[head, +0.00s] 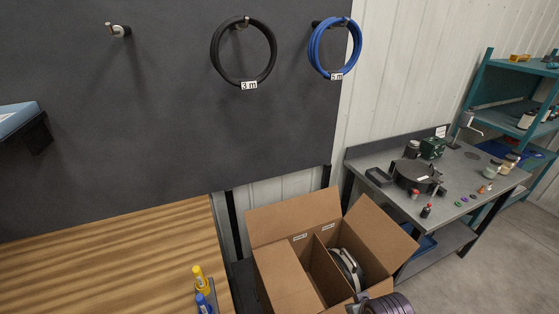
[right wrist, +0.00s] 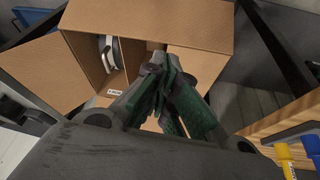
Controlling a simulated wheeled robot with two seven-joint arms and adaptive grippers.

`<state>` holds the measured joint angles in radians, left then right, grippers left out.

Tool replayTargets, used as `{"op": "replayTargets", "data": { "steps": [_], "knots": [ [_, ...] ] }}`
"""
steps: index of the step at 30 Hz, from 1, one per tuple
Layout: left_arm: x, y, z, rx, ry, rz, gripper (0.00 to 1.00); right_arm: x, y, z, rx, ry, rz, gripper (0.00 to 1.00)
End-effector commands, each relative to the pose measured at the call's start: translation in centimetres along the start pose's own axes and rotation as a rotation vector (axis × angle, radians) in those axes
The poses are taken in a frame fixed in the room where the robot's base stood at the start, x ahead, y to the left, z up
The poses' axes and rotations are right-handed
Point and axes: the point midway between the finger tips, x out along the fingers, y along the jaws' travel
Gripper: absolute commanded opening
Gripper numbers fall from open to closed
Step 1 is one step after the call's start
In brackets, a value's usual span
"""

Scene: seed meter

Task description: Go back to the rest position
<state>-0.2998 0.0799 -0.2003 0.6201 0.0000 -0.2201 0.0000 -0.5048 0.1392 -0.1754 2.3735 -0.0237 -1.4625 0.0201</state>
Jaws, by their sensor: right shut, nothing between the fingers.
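My right gripper (right wrist: 165,88) shows in the right wrist view with its green-padded fingers together and nothing between them. It is over the near side of an open cardboard box (right wrist: 195,18), which has a divider and a white and dark round item (right wrist: 110,52) in one compartment. In the head view the box (head: 285,285) is at the bottom centre, with the round item (head: 346,268) in its right compartment. Only a dark ribbed part, likely of my right arm, shows at the bottom edge there; the fingers are out of that view. My left gripper is not in view.
A wooden bench (head: 110,270) with yellow (head: 200,278) and blue (head: 204,303) marker-like items is left of the box. A dark panel (head: 150,120) holds a black coil (head: 214,52) and a blue coil (head: 311,52). A cluttered grey table (head: 460,185) stands at right.

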Motion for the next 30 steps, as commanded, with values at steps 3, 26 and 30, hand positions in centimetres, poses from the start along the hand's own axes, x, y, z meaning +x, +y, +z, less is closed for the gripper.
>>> {"op": "replayTargets", "data": {
  "steps": [3, 26, 30],
  "knots": [
    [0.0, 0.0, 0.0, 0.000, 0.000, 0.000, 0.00, -1.1, 0.4, 1.0, 0.013, -0.025, -0.002, 0.00],
    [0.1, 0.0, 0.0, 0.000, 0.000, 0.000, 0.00, -0.3, 1.0, 3.7, 0.033, -0.093, -0.007, 0.00],
    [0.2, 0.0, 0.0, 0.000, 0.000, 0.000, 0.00, 1.4, 0.9, 4.1, 0.032, -0.098, -0.008, 0.00]
  ]
}}
